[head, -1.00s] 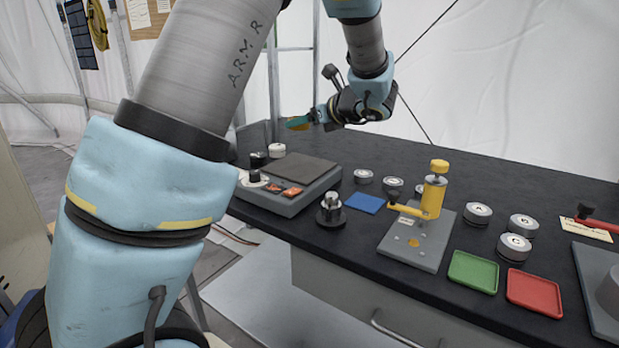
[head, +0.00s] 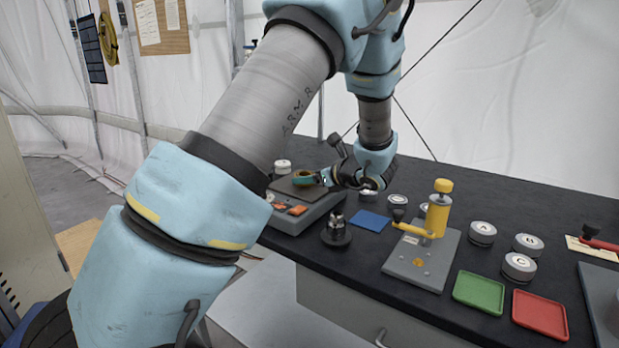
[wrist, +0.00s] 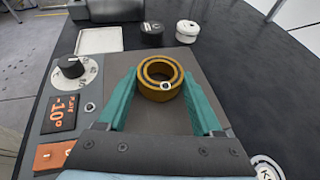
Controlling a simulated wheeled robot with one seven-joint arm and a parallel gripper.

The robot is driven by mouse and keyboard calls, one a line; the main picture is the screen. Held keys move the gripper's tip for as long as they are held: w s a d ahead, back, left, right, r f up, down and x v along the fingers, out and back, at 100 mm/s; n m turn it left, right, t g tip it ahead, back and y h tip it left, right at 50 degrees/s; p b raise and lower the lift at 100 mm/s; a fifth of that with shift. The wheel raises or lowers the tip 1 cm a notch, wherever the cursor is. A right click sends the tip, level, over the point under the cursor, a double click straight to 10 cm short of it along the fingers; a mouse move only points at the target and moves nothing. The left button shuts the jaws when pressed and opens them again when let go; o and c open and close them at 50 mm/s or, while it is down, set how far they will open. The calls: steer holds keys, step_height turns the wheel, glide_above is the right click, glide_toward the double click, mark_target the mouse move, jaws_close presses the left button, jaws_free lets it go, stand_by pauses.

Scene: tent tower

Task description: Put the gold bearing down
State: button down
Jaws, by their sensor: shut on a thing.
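The gold bearing (wrist: 148,91), a thick ring, sits between the tips of my gripper's teal fingers in the wrist view. My gripper (wrist: 159,84) is shut on it. In the head view my gripper (head: 305,179) is over the dark flat top of the grey plate unit (head: 309,215), and the bearing is hardly visible there. The wrist view shows the plate unit's top (wrist: 204,72) beneath the bearing, and I cannot tell whether they touch. The unit has a knob (wrist: 71,67) and an orange "-10°" display (wrist: 63,112).
A dark spindle stand (head: 336,231), blue mat (head: 370,220), yellow lever press (head: 437,215), green tray (head: 479,292) and red tray (head: 540,314) stand on the black bench. Several round tins, one marked C (head: 519,267), stand around. A white tray (wrist: 99,40) lies beyond the plate unit.

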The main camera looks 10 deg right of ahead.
steer(key=shift+f, duration=0.15)
steer(key=shift+c, duration=0.2)
jaws_free()
steer(key=shift+s+r, duration=0.1)
steer(key=shift+r, duration=0.15)
steer(key=b+v, duration=0.1)
steer(key=v, duration=1)
steer(key=shift+s+d+b, duration=0.3)
steer(key=shift+s, duration=0.05)
